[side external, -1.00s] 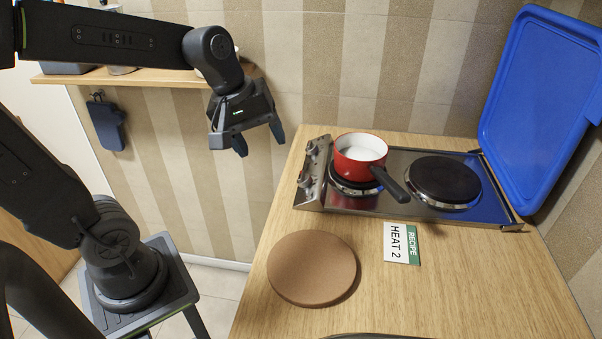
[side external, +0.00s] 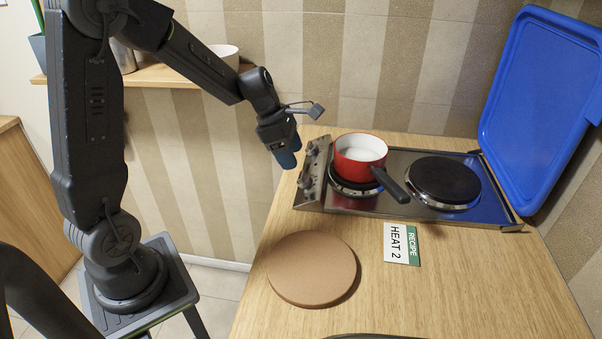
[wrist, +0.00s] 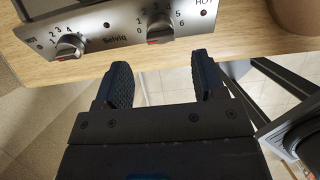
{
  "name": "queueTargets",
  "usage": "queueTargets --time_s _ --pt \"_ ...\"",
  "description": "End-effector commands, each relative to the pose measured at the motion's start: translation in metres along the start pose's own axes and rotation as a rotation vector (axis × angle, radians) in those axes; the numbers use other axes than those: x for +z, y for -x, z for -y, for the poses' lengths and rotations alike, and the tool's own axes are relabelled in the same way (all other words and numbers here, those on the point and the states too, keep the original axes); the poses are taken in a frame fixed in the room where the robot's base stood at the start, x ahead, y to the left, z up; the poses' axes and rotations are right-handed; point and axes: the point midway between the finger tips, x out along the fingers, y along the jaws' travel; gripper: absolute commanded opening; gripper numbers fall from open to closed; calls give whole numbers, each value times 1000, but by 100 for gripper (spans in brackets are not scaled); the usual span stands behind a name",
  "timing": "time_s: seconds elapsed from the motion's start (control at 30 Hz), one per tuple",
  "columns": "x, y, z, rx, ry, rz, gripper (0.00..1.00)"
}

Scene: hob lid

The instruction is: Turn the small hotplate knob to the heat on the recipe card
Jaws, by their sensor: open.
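The hob's control panel (wrist: 115,28) carries two knobs with printed numbers. In the wrist view one knob (wrist: 70,46) is at left and the other (wrist: 160,28) is right of the maker's name; each has a red mark low on its face. I cannot tell which serves the small hotplate. In the side view the panel's knobs show as small grey shapes (side external: 306,180). The recipe card (side external: 402,243) reads HEAT 2. My gripper (side external: 288,160) is open and empty just left of the panel; in the wrist view its fingertips (wrist: 160,70) are below the right knob, apart from it.
The other black hotplate (side external: 444,181) is bare. A blue lid (side external: 540,105) stands raised at right. A round brown board (side external: 312,268) lies on the wooden worktop (side external: 470,290).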

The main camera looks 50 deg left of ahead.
Motion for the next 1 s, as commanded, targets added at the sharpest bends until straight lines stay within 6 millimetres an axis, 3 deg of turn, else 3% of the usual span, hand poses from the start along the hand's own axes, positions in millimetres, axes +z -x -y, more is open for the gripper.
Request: queueTargets --time_s 0.1,0.3,0.77,1.0 --pt "0 -26 1 -5 -2 -2 64" --pt "0 -54 1 -3 -2 -1 64" --pt "0 -65 0 1 -2 -1 64" --pt "0 -65 0 1 -2 -1 41"
